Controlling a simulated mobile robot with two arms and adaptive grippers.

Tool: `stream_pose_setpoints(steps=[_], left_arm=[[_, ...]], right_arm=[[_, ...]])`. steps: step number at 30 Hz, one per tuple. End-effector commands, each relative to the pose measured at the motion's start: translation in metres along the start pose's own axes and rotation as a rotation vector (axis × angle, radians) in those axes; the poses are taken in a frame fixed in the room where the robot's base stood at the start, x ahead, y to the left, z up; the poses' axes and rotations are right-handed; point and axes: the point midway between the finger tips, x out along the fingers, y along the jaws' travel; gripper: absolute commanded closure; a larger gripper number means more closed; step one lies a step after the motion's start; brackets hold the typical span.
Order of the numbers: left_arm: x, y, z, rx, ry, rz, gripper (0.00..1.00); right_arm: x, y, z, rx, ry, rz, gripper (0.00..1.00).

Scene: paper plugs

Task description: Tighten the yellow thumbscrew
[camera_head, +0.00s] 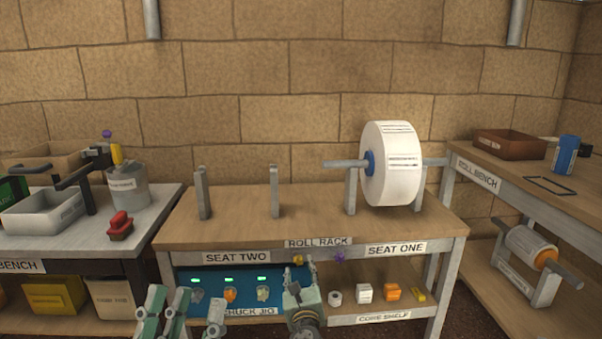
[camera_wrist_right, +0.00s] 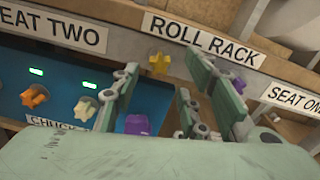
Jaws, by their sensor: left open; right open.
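The yellow thumbscrew (camera_head: 298,259) is a small star-shaped knob on the front edge of the roll rack, between the SEAT TWO and SEAT ONE labels. It also shows in the right wrist view (camera_wrist_right: 159,63), below the ROLL RACK label. My right gripper (camera_head: 301,270) is open just below and in front of it. In the right wrist view the thumbscrew appears between the spread fingers, and I see no contact. My left gripper (camera_head: 166,298) is open and empty at the lower left, in front of the chuck jig.
A purple knob (camera_head: 339,257) sits right of the thumbscrew on the rack edge. The blue chuck jig (camera_head: 214,277) with several coloured knobs lies below. A core shelf (camera_head: 383,319) holds small parts. A large white roll (camera_head: 391,165) stands on the rack.

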Motion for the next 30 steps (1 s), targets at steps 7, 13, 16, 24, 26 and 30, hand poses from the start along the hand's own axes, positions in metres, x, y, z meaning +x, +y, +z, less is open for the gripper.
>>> stream_pose_setpoints(steps=[7,13,16,24,26,30], left_arm=[[-0.003,-0.006,0.047,0.012,-0.250,-0.010,0.59],[-0.017,-0.011,0.084,0.020,-0.451,-0.019,0.59],[-0.027,-0.014,0.101,0.024,-0.553,-0.025,0.59],[-0.062,-0.021,0.138,0.031,-0.805,-0.040,0.59],[-0.068,-0.022,0.142,0.031,-0.840,-0.042,0.59],[-0.074,-0.023,0.147,0.032,-0.872,-0.044,0.59]], right_arm=[[0.000,0.000,0.003,-0.162,0.000,0.000,0.59],[0.000,0.000,0.003,-0.305,0.000,0.001,0.59],[0.000,0.000,0.003,-0.383,0.000,0.001,0.59],[0.000,0.000,0.003,-0.598,0.000,0.000,0.59],[0.000,0.000,0.002,-0.630,0.000,0.000,0.59],[0.000,0.000,0.001,-0.660,0.000,0.000,0.59]])
